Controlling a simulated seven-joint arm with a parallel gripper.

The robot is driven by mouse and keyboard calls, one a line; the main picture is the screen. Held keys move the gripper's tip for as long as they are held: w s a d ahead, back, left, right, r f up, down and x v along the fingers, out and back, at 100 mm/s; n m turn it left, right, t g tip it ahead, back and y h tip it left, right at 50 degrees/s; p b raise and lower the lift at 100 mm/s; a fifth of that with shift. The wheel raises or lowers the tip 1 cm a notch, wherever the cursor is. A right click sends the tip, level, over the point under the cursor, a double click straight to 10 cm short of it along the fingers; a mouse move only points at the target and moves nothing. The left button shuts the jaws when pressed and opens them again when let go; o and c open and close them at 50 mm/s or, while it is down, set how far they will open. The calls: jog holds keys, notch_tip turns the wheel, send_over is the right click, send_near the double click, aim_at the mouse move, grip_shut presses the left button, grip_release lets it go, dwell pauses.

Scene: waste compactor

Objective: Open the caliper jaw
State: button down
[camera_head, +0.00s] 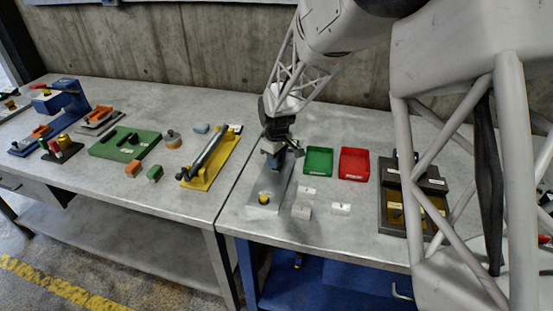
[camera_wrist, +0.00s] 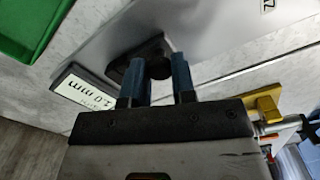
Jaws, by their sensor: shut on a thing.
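The caliper stand has a bright metal plate (camera_head: 284,186) on the right-hand bench, with a yellow button (camera_head: 264,198) near its front end. In the wrist view, a dark round knob (camera_wrist: 158,66) rises from a dark block (camera_wrist: 136,58) on the caliper. My gripper (camera_wrist: 158,80) has its two blue fingers on either side of this knob, shut on it. A small display (camera_wrist: 84,94) beside the block shows a reading in mm; its digits are hard to read. In the head view my gripper (camera_head: 272,155) hides much of the caliper, including its jaws.
A green tray (camera_head: 318,161) and a red tray (camera_head: 354,163) stand right of the caliper. Small light blocks (camera_head: 302,211) lie in front of them. A dark fixture (camera_head: 386,208) stands farther right. A yellow fixture (camera_head: 212,160) is on the left bench.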

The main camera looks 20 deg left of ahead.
jog(key=shift+s, duration=2.3)
jog(key=c, duration=0.9)
grip_release()
jog(key=shift+c, duration=0.2)
notch_tip(320, 180, up, 8)
jog(key=shift+f, duration=0.1)
